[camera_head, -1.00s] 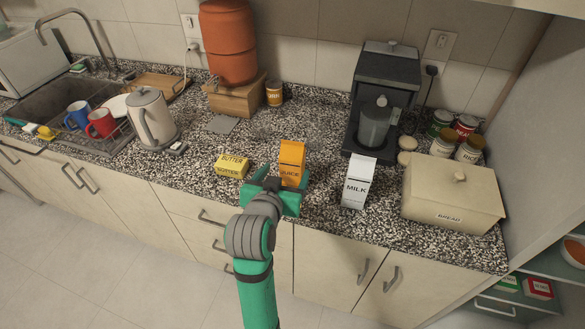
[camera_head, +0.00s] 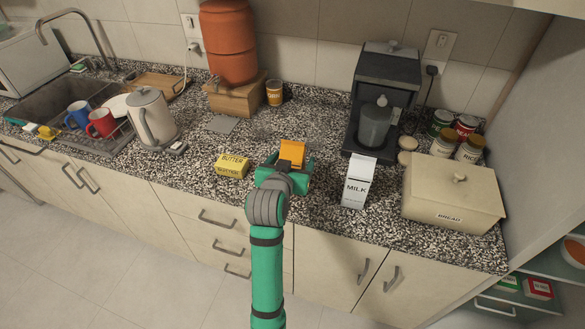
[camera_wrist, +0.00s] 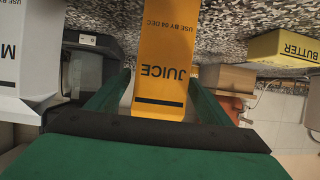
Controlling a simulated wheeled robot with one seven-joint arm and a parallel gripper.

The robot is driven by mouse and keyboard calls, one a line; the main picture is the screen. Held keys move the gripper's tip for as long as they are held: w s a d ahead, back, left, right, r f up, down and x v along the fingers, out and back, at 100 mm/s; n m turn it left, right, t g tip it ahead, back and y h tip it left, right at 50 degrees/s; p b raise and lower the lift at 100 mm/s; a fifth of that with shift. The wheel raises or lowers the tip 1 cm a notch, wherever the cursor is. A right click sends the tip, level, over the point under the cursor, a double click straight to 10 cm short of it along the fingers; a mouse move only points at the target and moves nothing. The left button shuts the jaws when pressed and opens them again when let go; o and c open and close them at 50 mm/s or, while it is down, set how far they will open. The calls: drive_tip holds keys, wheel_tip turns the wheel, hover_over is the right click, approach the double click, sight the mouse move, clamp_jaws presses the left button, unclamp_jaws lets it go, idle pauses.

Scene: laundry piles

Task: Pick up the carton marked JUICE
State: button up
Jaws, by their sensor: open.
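The orange carton marked JUICE (camera_head: 292,152) stands on the granite counter; my arm hides its lower part in the head view. In the wrist view the juice carton (camera_wrist: 165,60) appears upside down, between the two green fingers of my gripper (camera_wrist: 162,92). My gripper (camera_head: 287,170) is open around the carton. I cannot tell whether either finger touches it.
A white MILK carton (camera_head: 356,184) stands to the right of the juice, and a yellow BUTTER box (camera_head: 231,166) lies to the left. A cream BREAD bin (camera_head: 453,198) and a coffee machine (camera_head: 385,95) stand further right and behind. The counter behind the juice is mostly clear.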

drive_tip(key=shift+w, duration=0.1)
drive_tip(key=c, duration=1.5)
drive_tip(key=shift+d+r, duration=0.1)
drive_tip(key=shift+d, duration=0.05)
drive_tip(key=shift+c, duration=0.4)
